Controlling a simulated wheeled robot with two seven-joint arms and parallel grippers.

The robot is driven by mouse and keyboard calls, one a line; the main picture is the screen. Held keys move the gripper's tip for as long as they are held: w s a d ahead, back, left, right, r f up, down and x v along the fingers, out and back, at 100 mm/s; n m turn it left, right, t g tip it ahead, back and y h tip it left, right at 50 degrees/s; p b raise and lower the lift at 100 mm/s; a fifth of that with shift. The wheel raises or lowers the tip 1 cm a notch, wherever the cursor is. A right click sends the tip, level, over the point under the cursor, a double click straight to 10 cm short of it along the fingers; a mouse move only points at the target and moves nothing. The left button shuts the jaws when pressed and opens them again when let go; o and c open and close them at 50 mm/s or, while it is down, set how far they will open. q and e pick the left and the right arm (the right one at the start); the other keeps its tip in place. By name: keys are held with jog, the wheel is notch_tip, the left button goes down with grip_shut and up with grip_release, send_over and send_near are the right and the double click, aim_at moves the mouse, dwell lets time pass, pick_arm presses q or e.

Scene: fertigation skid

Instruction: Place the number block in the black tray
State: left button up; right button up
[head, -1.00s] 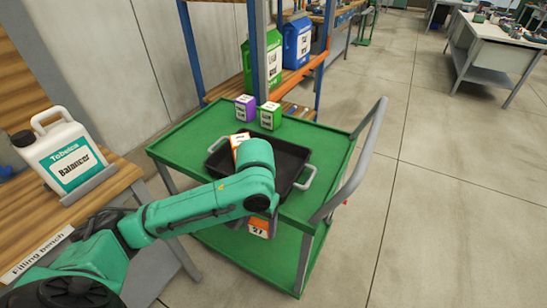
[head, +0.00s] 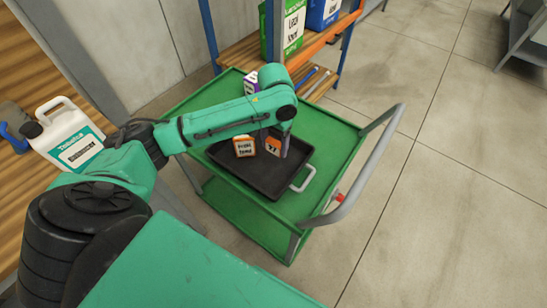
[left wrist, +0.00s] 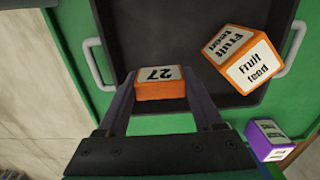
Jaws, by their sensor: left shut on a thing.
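The orange and white number block (head: 273,147), marked 27, is held between the fingers of my left gripper (head: 277,141). It also shows in the left wrist view (left wrist: 160,84), with its number facing up toward the camera. The black tray (head: 262,187) rests on the green cart top. In the head view the number block appears within the tray's outline; I cannot tell whether it touches the tray floor. An orange and white "Fruit feed" block (left wrist: 243,62) lies in the tray beside it and shows in the head view (head: 244,147). My right gripper is not in view.
A purple and white block (head: 251,84) stands on the green cart (head: 325,130) behind the tray. The cart's grey handle (head: 375,165) rises at the right. A white jug (head: 66,138) stands on the wooden bench at left. Shelves with large containers (head: 285,30) stand behind.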

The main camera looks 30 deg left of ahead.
aim_at(276, 142)
pick_arm(q)
notch_tip(276, 142, down, 8)
jog(key=shift+d+f, duration=0.1)
jog(key=shift+w+f, duration=0.1)
jog(key=shift+w, duration=0.05)
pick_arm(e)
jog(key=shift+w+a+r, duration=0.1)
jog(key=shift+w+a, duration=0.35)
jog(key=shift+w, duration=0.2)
pick_arm(q)
jog(key=o, duration=1.3)
jog(key=shift+o, duration=0.2)
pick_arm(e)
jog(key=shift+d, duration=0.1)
pick_arm(q)
notch_tip(276, 142, up, 12)
jog(key=shift+r, duration=0.1)
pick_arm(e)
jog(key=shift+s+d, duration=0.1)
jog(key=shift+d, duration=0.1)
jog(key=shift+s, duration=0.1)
